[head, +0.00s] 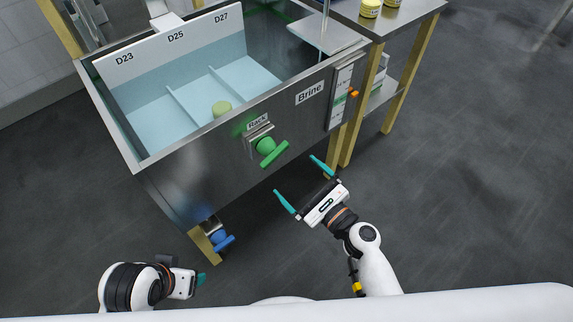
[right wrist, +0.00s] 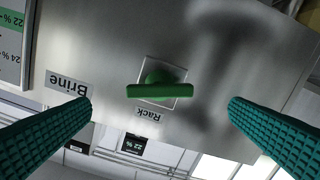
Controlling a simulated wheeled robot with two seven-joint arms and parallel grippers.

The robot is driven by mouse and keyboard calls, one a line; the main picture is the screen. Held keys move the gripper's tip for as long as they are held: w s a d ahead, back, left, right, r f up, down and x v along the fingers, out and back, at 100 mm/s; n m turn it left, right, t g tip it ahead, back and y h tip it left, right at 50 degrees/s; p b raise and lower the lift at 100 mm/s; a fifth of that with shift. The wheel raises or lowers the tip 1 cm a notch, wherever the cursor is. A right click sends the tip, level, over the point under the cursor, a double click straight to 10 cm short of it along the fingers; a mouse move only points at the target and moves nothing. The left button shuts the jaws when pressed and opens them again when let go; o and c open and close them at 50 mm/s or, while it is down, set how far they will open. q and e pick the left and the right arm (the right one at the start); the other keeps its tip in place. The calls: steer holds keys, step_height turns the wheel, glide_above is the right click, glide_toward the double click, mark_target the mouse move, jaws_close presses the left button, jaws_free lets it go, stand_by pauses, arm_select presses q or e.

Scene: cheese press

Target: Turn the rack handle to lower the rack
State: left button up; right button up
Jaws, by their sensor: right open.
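The green rack handle (head: 272,153) sits on the steel front wall of the brine tank, under the "Rack" label (head: 257,122). Its bar is tilted in the head view. In the right wrist view the handle (right wrist: 160,91) lies across, between and beyond my fingers. My right gripper (head: 294,175) is open and empty in front of the handle, apart from it; its teal fingers also show in the right wrist view (right wrist: 160,104). My left gripper (head: 199,280) is low at the left, away from the tank; its jaw opening cannot be made out.
A blue valve (head: 222,240) sits below the tank. A side table (head: 412,14) with yellow containers stands at the right. The floor at the right is clear.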

steer(key=shift+v, duration=1.2)
